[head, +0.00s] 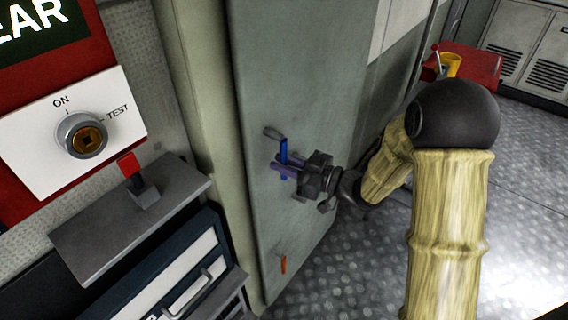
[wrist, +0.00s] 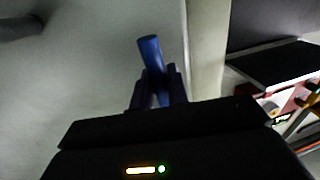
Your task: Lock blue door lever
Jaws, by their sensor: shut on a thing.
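The blue lever (head: 283,148) is on the grey-green door (head: 300,60) and stands close to upright, just below a grey handle (head: 273,134). My gripper (head: 284,168) reaches it from the right and is shut on it, with purple-blue fingers across its middle. The lever's top shows above the fingers and a short end shows below them. In the wrist view the blue lever (wrist: 150,52) rises between the two fingers of my gripper (wrist: 158,88), leaning slightly left. Its lower part is hidden by the gripper body.
An orange lever (head: 283,264) is lower on the same door. A grey ledge with a red-topped switch (head: 131,168) and a red panel with an ON/TEST knob (head: 83,136) are on the left. A red table (head: 478,66) stands at the back right. Open metal floor lies right of the door.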

